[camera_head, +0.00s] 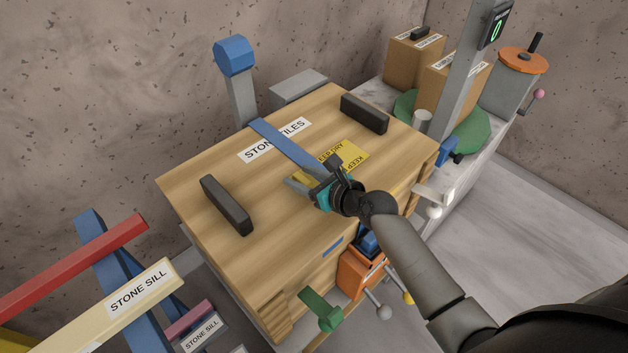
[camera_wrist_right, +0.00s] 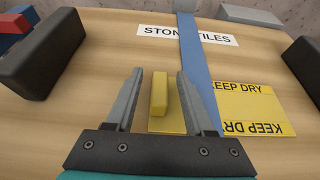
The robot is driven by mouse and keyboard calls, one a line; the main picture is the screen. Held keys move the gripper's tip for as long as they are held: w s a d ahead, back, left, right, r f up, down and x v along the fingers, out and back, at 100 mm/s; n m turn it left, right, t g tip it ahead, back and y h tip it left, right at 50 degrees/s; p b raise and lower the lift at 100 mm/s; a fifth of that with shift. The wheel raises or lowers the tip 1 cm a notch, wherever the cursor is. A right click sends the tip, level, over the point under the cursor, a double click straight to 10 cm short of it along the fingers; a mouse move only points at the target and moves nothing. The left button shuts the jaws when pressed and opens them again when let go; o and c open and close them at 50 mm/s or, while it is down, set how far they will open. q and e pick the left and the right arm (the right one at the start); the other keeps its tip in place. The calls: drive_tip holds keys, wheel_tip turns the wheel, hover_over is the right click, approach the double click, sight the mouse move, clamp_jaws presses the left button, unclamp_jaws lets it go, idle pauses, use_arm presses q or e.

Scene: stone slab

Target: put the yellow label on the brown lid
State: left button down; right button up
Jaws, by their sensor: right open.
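The brown lid (camera_head: 290,205) is the wooden top of a large crate, also in the wrist view (camera_wrist_right: 75,105). A flat yellow label (camera_head: 350,153) printed KEEP DRY lies on it, right of a blue strap; the wrist view shows it too (camera_wrist_right: 255,105). Left of the strap, a small upright yellow block (camera_wrist_right: 159,93) stands on a flat yellow piece (camera_wrist_right: 167,123); I cannot tell whether this joins the label under the strap. My right gripper (camera_wrist_right: 160,80) is open above the lid, its fingers either side of the block with gaps. My left gripper is not in view.
The blue strap (camera_head: 285,142) crosses the lid and a white STONE TILES label. Two dark handles (camera_head: 226,205) (camera_head: 364,113) rise from the lid. A blue-topped post (camera_head: 238,80) stands behind. Coloured bars (camera_head: 130,290) are at lower left, cardboard boxes (camera_head: 452,85) at upper right.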

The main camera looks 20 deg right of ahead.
drive_tip(key=p+v, duration=0.3)
drive_tip(key=v, duration=0.9)
idle(0.3)
